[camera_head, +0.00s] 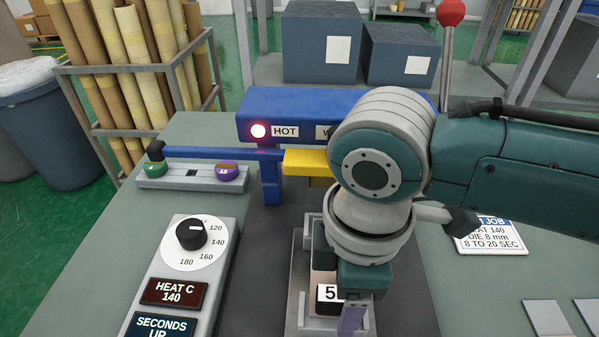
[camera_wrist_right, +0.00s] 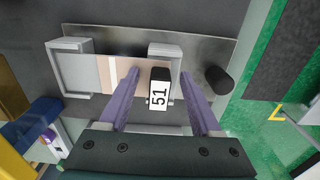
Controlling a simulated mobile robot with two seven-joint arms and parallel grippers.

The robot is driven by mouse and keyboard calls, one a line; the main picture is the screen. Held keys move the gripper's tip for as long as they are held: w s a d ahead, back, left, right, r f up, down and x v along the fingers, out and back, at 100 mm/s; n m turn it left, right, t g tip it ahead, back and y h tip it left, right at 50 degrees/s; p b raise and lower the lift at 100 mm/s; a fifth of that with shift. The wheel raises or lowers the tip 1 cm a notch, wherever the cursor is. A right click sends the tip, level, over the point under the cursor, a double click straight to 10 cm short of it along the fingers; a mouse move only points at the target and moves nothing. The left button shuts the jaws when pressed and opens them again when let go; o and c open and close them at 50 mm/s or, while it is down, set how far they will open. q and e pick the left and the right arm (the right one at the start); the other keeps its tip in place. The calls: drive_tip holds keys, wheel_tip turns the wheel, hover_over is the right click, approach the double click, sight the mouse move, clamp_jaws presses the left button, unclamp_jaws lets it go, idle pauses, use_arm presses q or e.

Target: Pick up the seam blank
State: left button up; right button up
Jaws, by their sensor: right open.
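A black block with a white label reading 51 (camera_wrist_right: 160,90) stands between the two purple fingers of my right gripper (camera_wrist_right: 159,76) in the right wrist view. The fingers are open, one on each side of it; contact is not clear. Beside it, a flat strip with tan and cream bands (camera_wrist_right: 110,74) lies in a grey metal holder (camera_wrist_right: 70,46). I cannot tell whether the seam blank is the strip alone or includes the labelled block. In the head view the label (camera_head: 327,293) shows partly beside my right wrist, which hides much of the holder. My left gripper is out of view.
A blue press marked HOT (camera_head: 300,103) with a lit lamp stands behind my right arm. A control box with a dial (camera_head: 191,234) and displays is to the left. A job card (camera_head: 490,236) and grey plates (camera_head: 546,318) lie to the right. A dark knob (camera_wrist_right: 218,79) is near the holder.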

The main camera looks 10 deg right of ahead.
drive_tip(key=shift+c, duration=0.3)
clamp_jaws()
idle(0.4)
